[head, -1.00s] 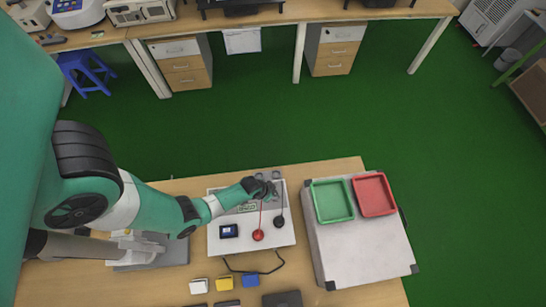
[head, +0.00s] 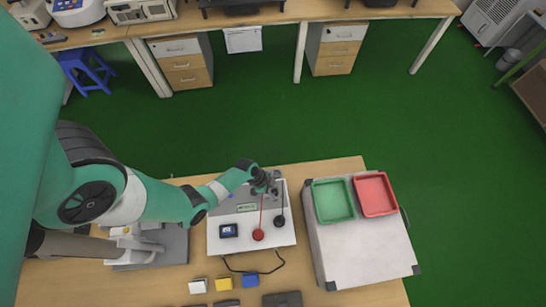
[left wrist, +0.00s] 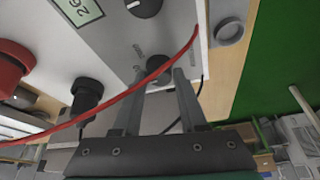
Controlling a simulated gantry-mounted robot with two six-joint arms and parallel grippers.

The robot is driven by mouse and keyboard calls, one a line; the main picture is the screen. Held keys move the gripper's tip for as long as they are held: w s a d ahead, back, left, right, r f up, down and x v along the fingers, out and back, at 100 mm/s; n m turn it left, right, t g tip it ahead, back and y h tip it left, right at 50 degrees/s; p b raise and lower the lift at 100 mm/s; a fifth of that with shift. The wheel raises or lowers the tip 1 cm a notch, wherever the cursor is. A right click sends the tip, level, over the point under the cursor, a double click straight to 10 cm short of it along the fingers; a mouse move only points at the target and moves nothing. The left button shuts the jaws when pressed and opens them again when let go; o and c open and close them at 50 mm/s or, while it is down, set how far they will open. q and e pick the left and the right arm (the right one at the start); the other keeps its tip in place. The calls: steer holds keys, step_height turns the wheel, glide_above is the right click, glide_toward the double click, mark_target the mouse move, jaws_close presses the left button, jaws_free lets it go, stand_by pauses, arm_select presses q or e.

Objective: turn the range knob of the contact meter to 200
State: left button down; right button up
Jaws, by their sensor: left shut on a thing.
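The contact meter (head: 226,209) stands on a white board (head: 287,238) on the near table, its panel facing up. The left wrist view shows its green display (left wrist: 84,8), a black knob with a white pointer (left wrist: 146,6), and a dark round range knob (left wrist: 158,68) with small print beside it. My left gripper (left wrist: 160,80) is shut on this range knob; the gripper also shows at the meter's far right in the head view (head: 270,189). The knob's setting cannot be read, as the fingers partly hide it. My right gripper is not in view.
A red lead (left wrist: 125,94) curves across the panel close to my fingers. A red probe (head: 258,235) and a black probe (head: 279,222) sit on the board. A grey case (head: 355,255) with a green tray (head: 333,216) and a red tray (head: 391,195) stands to the right.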

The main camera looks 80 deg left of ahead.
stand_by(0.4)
arm_select(q)
steer(key=shift+c, duration=2.2)
jaws_free()
steer(key=p+v, duration=1.1)
steer(key=p, duration=0.1)
steer(key=shift+r, duration=0.25)
